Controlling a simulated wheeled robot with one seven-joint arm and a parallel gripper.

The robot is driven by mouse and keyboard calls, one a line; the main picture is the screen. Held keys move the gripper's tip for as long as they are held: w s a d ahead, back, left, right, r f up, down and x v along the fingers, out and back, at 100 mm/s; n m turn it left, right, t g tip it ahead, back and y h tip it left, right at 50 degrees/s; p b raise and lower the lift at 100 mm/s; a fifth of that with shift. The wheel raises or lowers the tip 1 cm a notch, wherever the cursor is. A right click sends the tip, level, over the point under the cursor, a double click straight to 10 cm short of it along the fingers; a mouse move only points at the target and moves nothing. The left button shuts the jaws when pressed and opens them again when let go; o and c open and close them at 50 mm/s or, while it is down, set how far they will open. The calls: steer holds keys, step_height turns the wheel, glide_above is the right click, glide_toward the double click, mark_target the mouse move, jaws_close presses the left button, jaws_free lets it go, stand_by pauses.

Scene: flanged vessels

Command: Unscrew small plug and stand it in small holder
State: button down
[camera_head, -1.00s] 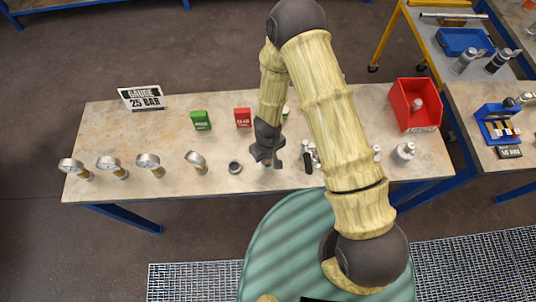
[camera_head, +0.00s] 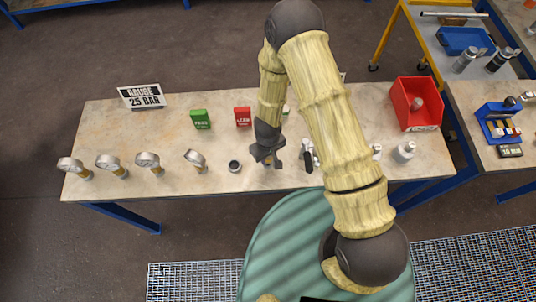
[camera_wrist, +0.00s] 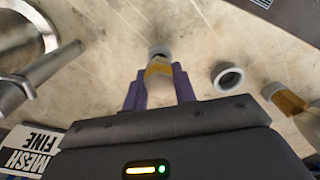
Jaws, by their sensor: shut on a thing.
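My gripper (camera_wrist: 159,88) is shut on the small plug (camera_wrist: 158,70), a pale piece with a brass-yellow band, between its purple fingers in the wrist view. A small grey ring with a dark opening (camera_wrist: 159,49) shows at the plug's far end; I cannot tell whether it is a holder or part of the plug, or whether they touch. A larger grey ring-shaped holder (camera_wrist: 228,78) stands apart to the right, and shows in the head view (camera_head: 234,166) left of my gripper (camera_head: 270,164). The plug is mostly hidden in the head view.
Several gauges (camera_head: 148,160) stand at the table's left. Metal fittings (camera_head: 308,155) are close right of my gripper; a steel vessel (camera_wrist: 18,45) is at left in the wrist view. Green (camera_head: 200,119) and red (camera_head: 243,116) boxes and a red bin (camera_head: 425,92) stand behind.

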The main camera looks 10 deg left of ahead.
steer(key=shift+f+b, duration=0.65)
steer(key=shift+f, duration=0.2)
steer(key=c, duration=1.1)
jaws_free()
steer(key=shift+o, duration=0.2)
step_height(320, 180, up, 17)
steer(key=p, duration=0.1)
steer(key=shift+r, duration=0.2)
steer(key=shift+d, duration=0.1)
steer(key=d+r+m+t+b, duration=0.1)
steer(key=d+r+m+b, duration=0.2)
steer(key=d, duration=0.8)
steer(key=s+d+r+m+t+b, duration=0.1)
steer(key=d+r+m+b, duration=0.2)
steer(key=d, duration=0.8)
step_height(320, 180, up, 4)
steer(key=m, duration=0.2)
steer(key=shift+s+d+m+t, duration=0.15)
steer(key=shift+s+m+t, duration=0.15)
steer(key=shift+m, duration=0.1)
